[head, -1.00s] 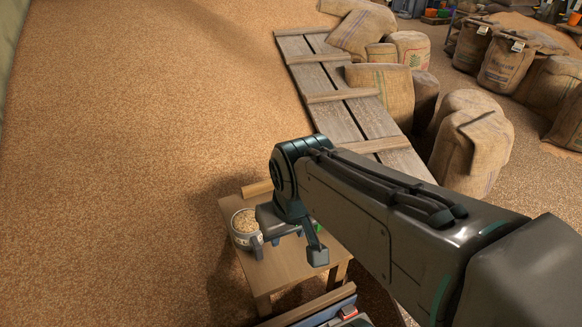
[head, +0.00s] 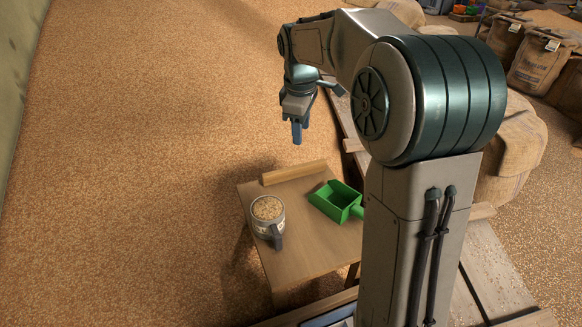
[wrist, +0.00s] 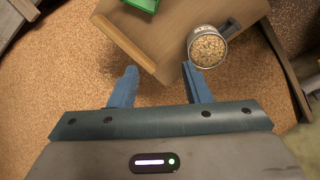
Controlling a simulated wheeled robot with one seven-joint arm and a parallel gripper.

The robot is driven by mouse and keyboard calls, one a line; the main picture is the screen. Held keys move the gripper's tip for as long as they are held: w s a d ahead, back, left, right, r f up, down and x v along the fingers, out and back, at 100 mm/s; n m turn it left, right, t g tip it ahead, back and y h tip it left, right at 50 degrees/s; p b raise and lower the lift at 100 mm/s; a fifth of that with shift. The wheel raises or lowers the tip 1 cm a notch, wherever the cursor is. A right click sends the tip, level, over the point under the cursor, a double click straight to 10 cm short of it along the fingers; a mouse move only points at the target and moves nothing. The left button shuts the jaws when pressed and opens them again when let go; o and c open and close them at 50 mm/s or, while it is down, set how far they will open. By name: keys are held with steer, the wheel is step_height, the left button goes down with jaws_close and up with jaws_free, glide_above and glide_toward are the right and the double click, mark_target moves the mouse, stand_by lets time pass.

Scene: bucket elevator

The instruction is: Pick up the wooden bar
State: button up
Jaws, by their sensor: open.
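The wooden bar (head: 293,172) lies along the far edge of a small wooden table (head: 300,235). In the wrist view the bar (wrist: 124,43) runs slanted along the near edge of the table top. My gripper (head: 297,135) is open and empty, above and beyond the bar in the head view. In the wrist view its two blue fingers (wrist: 160,75) are apart, with the table's near corner and grain-covered floor beyond them. The fingers do not touch the bar.
Sacks (head: 540,55) stand at the upper right. Grain-covered floor (head: 150,150) at left is open.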

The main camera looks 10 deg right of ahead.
steer(key=w+f+n+b, duration=0.2)
steer(key=w+f+n, duration=0.2)
steer(key=w+f, duration=0.45)
steer(key=n+g+b, duration=0.1)
steer(key=n, duration=0.3)
glide_above(295, 167)
steer(key=a, duration=0.1)
step_height(295, 167, down, 5)
steer(key=shift+y, duration=0.3)
step_height(295, 167, down, 9)
steer(key=shift+w+r, duration=0.1)
steer(key=shift+r, duration=0.1)
steer(key=f, duration=0.2)
steer(key=d+f, duration=0.1)
steer(key=f, duration=0.1)
steer(key=shift+s, duration=0.2)
steer(key=shift+a+f, duration=0.1)
steer(key=shift+f, duration=0.55)
jaws_close()
